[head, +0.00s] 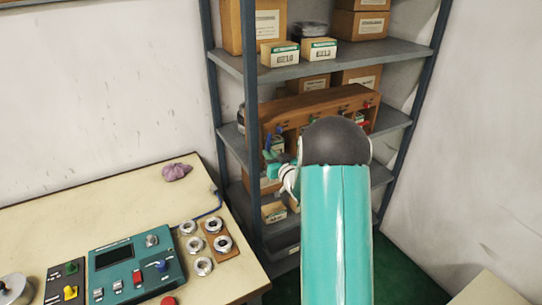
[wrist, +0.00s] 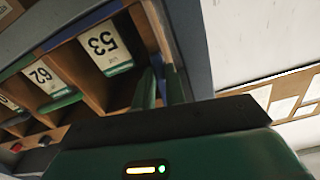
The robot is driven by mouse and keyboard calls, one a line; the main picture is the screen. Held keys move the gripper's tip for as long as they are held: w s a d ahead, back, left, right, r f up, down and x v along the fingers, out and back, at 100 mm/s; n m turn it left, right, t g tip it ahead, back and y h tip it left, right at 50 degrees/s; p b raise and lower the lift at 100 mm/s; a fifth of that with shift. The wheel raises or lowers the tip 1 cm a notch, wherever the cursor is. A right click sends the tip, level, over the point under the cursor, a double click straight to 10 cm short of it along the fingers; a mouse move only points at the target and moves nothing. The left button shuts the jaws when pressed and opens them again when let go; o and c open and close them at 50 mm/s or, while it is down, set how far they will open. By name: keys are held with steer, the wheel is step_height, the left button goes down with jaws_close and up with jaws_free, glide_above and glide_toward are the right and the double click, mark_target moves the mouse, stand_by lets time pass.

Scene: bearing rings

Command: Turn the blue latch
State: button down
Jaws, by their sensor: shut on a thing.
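A wooden cabinet (head: 310,102) with numbered compartments stands on the grey shelf unit, with small coloured latches along its front. The blue latch (head: 268,140) shows as a small blue piece near the cabinet's left end in the head view. My gripper (head: 269,157) is right at it, partly hidden behind my arm.
A grey upright (head: 250,80) of the shelf unit stands close to the left of my gripper. Cardboard boxes (head: 290,52) sit on the shelf above. The table (head: 120,205) at left carries a teal control box (head: 135,268) and several bearing rings (head: 203,266).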

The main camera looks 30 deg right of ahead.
steer(key=shift+a+n, duration=0.1)
steer(key=shift+n, duration=0.8)
steer(key=c, duration=1.4)
jaws_free()
steer(key=shift+c, duration=0.2)
